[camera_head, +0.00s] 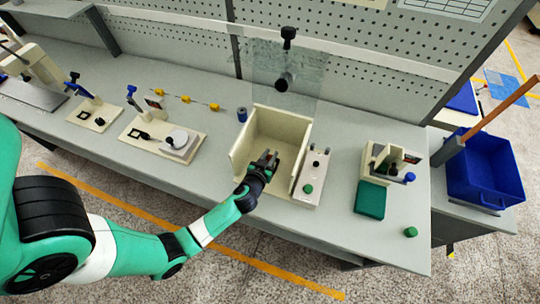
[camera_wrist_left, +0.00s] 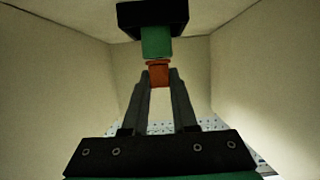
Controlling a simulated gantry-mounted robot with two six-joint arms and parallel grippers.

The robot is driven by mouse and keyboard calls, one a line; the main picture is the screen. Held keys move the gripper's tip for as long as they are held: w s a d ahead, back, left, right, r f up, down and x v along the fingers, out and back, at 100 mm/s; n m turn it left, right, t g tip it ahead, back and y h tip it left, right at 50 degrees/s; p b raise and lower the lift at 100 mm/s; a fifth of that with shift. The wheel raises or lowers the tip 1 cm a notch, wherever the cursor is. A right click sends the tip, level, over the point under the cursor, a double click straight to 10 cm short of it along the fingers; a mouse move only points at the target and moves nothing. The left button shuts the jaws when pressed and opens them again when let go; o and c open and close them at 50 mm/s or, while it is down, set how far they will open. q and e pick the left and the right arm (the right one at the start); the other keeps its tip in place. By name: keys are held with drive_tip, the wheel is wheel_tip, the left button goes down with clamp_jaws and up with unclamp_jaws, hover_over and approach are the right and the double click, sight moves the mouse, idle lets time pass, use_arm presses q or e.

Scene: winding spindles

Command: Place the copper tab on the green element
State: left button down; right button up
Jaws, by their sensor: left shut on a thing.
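My left gripper (camera_head: 267,161) reaches into the open front of the cream box (camera_head: 238,158) in the head view. In the left wrist view its fingers are shut on the copper tab (camera_wrist_left: 159,76), a small orange-red piece at the fingertips. The green element (camera_wrist_left: 157,43) is a short green block directly beyond the tab, against a black block (camera_wrist_left: 152,15). The tab's far end lines up with the green element's near end; I cannot tell whether they touch. In the head view the tab and element are too small or hidden to make out. My right gripper is not in view.
A panel with a green button (camera_head: 308,188) stands right of the box. A clear shield (camera_head: 285,72) with black knobs rises behind it. A green block (camera_head: 370,200) and a blue bin (camera_head: 485,168) are further right. Cream fixtures (camera_head: 160,138) stand left.

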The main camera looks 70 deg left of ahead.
use_arm(q)
drive_tip(key=shift+f, duration=0.25)
drive_tip(key=c, duration=0.7)
unclamp_jaws()
drive_tip(key=shift+r, duration=0.1)
drive_tip(key=shift+r, duration=0.15)
drive_tip(key=shift+s+d+r, duration=0.15)
drive_tip(key=shift+d, duration=0.1)
drive_tip(key=v, duration=1.1)
drive_tip(key=shift+s+p, duration=0.2)
drive_tip(key=shift+p, duration=0.15)
drive_tip(key=shift+d+r, duration=0.1)
